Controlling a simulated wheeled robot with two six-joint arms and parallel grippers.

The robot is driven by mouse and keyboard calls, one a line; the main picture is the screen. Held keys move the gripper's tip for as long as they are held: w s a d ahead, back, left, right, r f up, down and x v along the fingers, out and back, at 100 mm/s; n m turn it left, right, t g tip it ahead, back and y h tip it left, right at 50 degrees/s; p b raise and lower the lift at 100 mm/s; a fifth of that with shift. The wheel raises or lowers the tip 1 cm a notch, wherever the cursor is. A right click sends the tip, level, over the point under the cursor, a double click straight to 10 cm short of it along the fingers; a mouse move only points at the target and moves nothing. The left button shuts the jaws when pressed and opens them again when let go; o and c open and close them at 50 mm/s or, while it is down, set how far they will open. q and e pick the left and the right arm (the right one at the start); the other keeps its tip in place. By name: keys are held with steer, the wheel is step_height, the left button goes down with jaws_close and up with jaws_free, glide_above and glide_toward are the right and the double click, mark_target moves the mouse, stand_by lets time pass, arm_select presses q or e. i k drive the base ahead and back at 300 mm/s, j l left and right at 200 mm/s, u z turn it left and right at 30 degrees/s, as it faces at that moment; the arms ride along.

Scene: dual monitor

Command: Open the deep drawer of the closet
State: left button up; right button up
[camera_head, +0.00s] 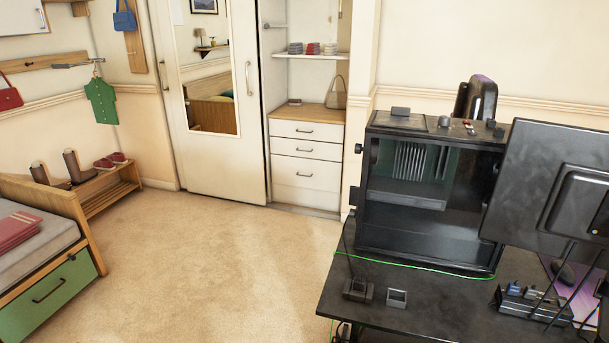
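The closet (205,157) stands against the back wall with white sliding doors, one carrying a mirror. Its right section is open and shows a white drawer unit below a wooden top (306,113). Two shallower drawers sit above; the deep drawer (306,174) is the tall bottom front with a dark handle (304,174). All the drawer fronts look closed and flush. The closet is across the room from the camera. Neither of my grippers shows in this view.
A black desk (400,316) with a PC case (432,190) and a monitor (555,185) fills the right foreground. A bed with a green drawer (47,298) is at the left, near a wooden shoe rack (110,190). The carpet (205,250) between is clear.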

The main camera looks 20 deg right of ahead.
mark_target(322, 174)
steer(key=i+j+u, duration=0.25)
steer(key=i, duration=0.15)
steer(key=i+j+u, duration=0.25)
steer(key=i, duration=0.15)
steer(key=i+z, duration=0.2)
steer(key=i, duration=0.3)
steer(key=i+j+z, duration=0.2)
steer(key=i, duration=0.35)
steer(key=i+j+z, duration=0.2)
steer(key=i, duration=0.3)
steer(key=l, duration=0.1)
